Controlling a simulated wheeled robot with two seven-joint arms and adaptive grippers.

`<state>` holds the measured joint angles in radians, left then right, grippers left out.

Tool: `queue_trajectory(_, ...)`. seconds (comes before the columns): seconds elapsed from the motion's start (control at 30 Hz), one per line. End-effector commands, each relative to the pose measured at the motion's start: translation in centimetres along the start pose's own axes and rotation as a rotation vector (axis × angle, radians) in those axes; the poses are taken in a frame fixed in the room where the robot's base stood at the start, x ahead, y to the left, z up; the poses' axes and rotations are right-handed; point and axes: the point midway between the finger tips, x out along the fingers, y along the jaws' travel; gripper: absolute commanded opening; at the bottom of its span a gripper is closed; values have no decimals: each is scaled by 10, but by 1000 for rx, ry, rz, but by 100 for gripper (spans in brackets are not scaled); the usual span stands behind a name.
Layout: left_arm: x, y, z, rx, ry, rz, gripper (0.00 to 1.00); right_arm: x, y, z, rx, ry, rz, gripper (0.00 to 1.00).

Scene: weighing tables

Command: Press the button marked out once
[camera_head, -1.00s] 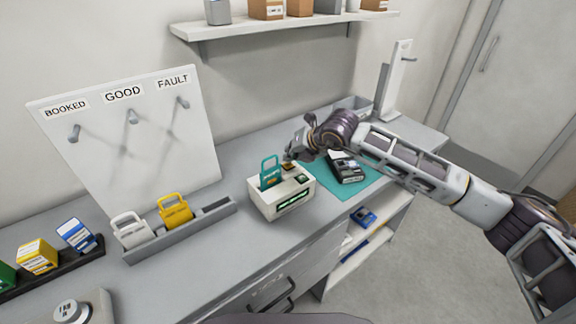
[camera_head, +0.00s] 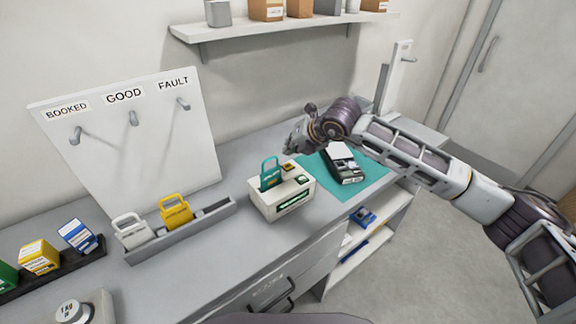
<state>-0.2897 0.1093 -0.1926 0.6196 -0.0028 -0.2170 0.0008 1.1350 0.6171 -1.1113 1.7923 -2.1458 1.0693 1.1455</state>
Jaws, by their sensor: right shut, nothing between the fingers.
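A cream box-shaped device (camera_head: 266,207) stands on the grey counter, with a green-lit window on its front. A teal tag (camera_head: 270,172) with a loop handle stands upright in its top. Small dark button-like parts (camera_head: 302,180) sit on the top to the right of the tag, their markings too small to read. My right gripper (camera_head: 291,150) is shut and empty, just behind and above the device's right rear corner, apart from it as far as I can tell. A round pale button (camera_head: 69,310) with unclear lettering sits on a grey housing at lower left. My left gripper is out of view.
A teal mat (camera_head: 368,181) with a black and white device (camera_head: 346,165) lies under my right forearm. A grey rack (camera_head: 150,251) holds white and yellow tags. A hook board (camera_head: 125,150) stands behind. Coloured boxes (camera_head: 38,257) sit at left. Bare counter lies before the rack.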

Motion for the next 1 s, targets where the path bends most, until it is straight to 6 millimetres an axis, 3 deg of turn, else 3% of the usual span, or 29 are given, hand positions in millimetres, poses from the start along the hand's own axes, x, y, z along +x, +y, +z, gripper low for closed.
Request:
queue_trajectory(0.4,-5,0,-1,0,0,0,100,-16,11,11,0,1,0,0)
queue_trajectory(1.0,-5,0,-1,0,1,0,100,-16,12,12,0,0,0,0)
